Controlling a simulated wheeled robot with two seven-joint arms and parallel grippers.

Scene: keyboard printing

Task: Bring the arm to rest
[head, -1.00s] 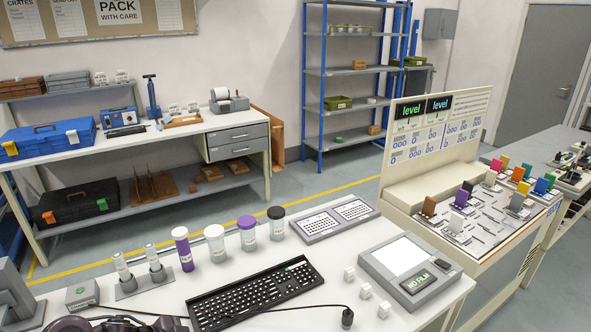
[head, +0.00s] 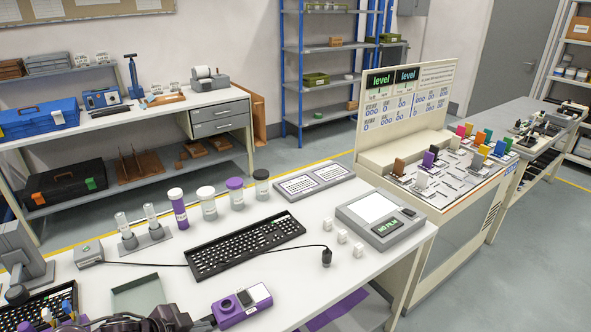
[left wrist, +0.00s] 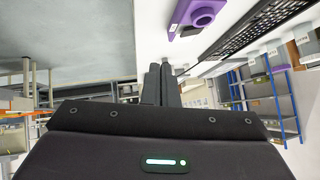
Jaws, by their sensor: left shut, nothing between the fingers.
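My left arm comes in along the bottom edge of the head view, and my left gripper (head: 203,322) shows there only in part, beside a purple device (head: 229,312). In the left wrist view the two dark fingers of my left gripper (left wrist: 161,84) lie together with nothing between them. The purple device also shows there (left wrist: 196,14), apart from the fingers. A black keyboard (head: 245,247) lies on the white table (head: 300,258), beyond the gripper. My right gripper is not in view.
Several capped jars (head: 208,204) stand behind the keyboard. A black cable crosses the table. A grey tray (head: 138,296) lies near the arm. A sloped panel stand (head: 410,110) adjoins the table's right side.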

